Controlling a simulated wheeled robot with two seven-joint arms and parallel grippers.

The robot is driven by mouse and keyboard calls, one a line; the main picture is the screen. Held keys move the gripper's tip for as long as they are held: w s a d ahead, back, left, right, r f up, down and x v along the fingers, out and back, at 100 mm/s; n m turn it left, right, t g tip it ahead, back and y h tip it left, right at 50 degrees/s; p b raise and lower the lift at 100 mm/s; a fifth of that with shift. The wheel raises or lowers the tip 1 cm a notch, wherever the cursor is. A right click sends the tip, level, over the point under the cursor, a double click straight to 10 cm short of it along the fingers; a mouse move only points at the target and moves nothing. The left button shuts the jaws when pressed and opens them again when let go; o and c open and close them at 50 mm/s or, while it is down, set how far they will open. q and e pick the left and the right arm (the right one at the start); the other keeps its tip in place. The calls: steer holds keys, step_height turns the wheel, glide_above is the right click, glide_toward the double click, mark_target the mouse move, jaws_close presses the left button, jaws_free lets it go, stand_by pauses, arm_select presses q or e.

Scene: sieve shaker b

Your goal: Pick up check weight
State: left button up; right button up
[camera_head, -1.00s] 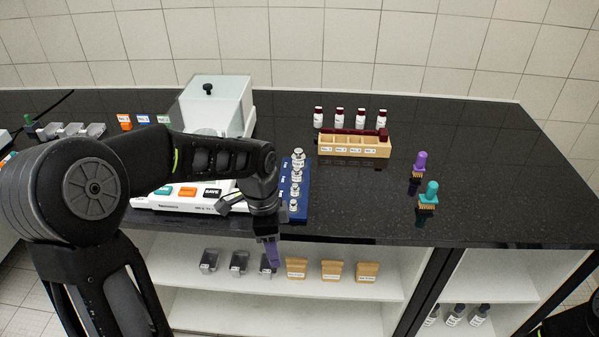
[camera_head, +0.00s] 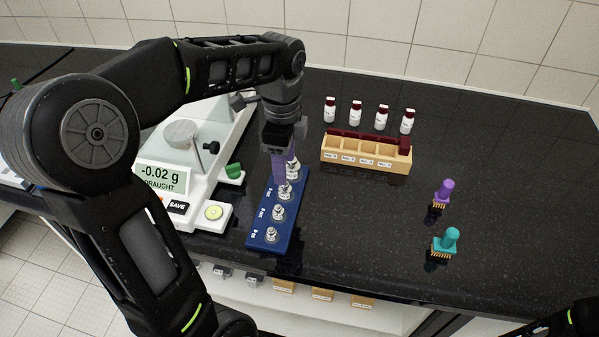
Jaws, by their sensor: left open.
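Several silvery knobbed check weights stand in a row on a blue tray (camera_head: 254,238) on the black counter. The front weight (camera_head: 271,235), a second weight (camera_head: 278,212) and a third weight (camera_head: 285,193) show clearly. A far weight (camera_head: 293,168) is partly hidden by my gripper. My left gripper (camera_head: 280,172) points down over the far part of the tray, open, with its purple fingers beside the far weights. I cannot tell whether it touches one. My right gripper is not in view; only a bit of dark arm shows at the bottom right.
A white balance reading -0.02 g (camera_head: 163,178) stands left of the tray. A wooden rack (camera_head: 366,158) and several red-capped vials (camera_head: 356,113) are behind to the right. A purple brush (camera_head: 444,191) and a teal brush (camera_head: 446,241) stand at the right. The counter between is clear.

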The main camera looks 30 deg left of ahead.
mark_target(285, 190)
arm_select(q)
steer(key=shift+s+r, duration=0.1)
steer(key=shift+s, duration=0.15)
steer(key=shift+f, duration=1.35)
steer(key=shift+f+p, duration=0.35)
step_height(285, 190, down, 4)
steer(key=shift+w+f+p, duration=0.1)
steer(key=shift+f+p, duration=0.15)
steer(key=shift+p, duration=0.25)
steer(key=shift+d, duration=0.1)
steer(key=shift+c, duration=0.3)
jaws_close()
